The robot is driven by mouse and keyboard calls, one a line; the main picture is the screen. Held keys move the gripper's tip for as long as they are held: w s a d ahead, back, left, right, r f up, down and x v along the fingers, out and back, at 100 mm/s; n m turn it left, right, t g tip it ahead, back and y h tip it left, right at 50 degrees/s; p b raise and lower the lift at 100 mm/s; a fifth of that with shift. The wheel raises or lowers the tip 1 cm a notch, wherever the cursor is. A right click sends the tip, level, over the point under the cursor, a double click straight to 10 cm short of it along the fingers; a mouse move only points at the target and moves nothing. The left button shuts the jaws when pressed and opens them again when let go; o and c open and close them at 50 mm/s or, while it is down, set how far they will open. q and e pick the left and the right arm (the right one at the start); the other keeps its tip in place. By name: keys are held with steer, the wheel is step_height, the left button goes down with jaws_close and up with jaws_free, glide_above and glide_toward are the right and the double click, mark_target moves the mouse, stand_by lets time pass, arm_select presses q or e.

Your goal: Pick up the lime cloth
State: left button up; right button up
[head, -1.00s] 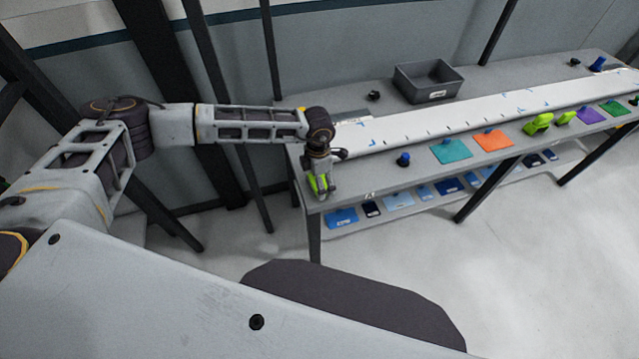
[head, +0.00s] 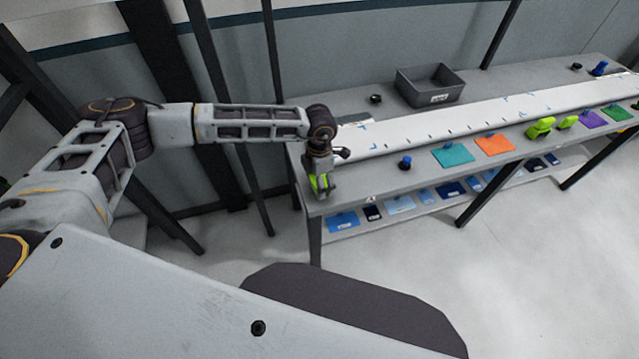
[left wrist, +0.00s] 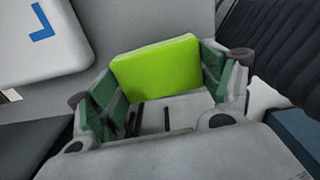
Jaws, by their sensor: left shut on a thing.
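The lime cloth (left wrist: 158,70) is a folded, block-like lime-green piece between the green-padded fingers of my left gripper (left wrist: 165,88) in the left wrist view. The fingers are shut on it from both sides. In the head view my left gripper (head: 321,189) points down at the near left end of the table. A bit of the lime cloth (head: 318,183) shows there beside the fingers. I cannot tell whether the cloth touches the table top. My right gripper is not in view.
On the grey table (head: 375,183) lie a long white strip (head: 430,122), a grey bin (head: 430,85), a blue-topped knob (head: 405,163), teal (head: 453,155) and orange (head: 494,145) cloths, and lime pieces (head: 541,127). A lower shelf holds several blue cloths (head: 342,221).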

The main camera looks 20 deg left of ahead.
arm_select(q)
step_height(320, 180, up, 8)
steer(key=shift+r+b, duration=0.25)
steer(key=shift+b, duration=0.5)
steer(key=shift+o, duration=0.5)
steer(key=shift+c, duration=0.9)
